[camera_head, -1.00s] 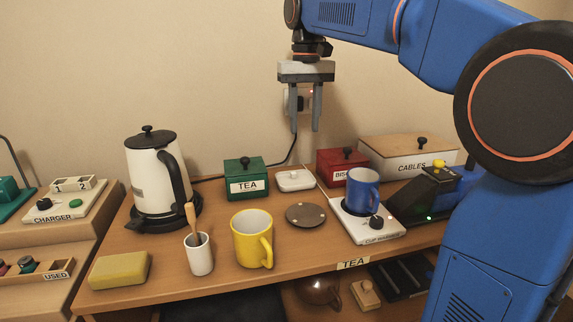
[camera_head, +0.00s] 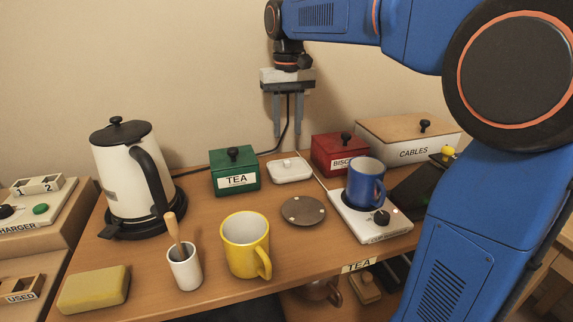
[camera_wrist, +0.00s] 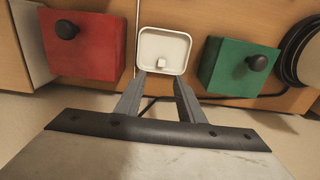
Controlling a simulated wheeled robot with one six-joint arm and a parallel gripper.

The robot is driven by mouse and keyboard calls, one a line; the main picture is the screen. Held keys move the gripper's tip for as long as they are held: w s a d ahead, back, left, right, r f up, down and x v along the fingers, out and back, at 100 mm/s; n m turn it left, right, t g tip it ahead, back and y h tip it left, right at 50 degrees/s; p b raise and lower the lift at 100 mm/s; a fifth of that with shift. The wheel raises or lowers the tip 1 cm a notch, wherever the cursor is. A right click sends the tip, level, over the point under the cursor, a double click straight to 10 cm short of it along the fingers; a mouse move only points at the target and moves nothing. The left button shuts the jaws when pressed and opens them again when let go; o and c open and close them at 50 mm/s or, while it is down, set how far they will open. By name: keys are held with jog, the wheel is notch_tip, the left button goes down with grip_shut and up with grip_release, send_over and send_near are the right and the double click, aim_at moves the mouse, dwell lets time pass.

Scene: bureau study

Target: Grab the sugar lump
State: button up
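The sugar lump (camera_wrist: 161,63) is a small white cube in a shallow white square dish (camera_wrist: 150,36), seen in the wrist view. In the head view the dish (camera_head: 291,177) stands at the back of the table between the tea box and the red box, with the small pale lump (camera_head: 286,164) just visible in it. My gripper (camera_head: 288,134) hangs above and behind the dish, pointing down. In the wrist view its two fingers (camera_wrist: 160,80) are spread apart with nothing between them, near the dish's edge. It is open and empty, apart from the lump.
The green tea box (camera_head: 235,172) and red biscuit box (camera_head: 333,154) flank the dish closely. A cable runs beside it. A dark round disc (camera_head: 303,211), yellow mug (camera_head: 245,245), blue mug (camera_head: 366,183) on a white warmer, and kettle (camera_head: 128,175) stand nearby.

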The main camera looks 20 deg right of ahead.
aim_at(286, 161)
jog(key=shift+s+a+f, duration=0.1)
jog(key=shift+f, duration=2.2)
jog(key=shift+a+f, duration=0.1)
jog(key=shift+f, duration=2.2)
grip_shut()
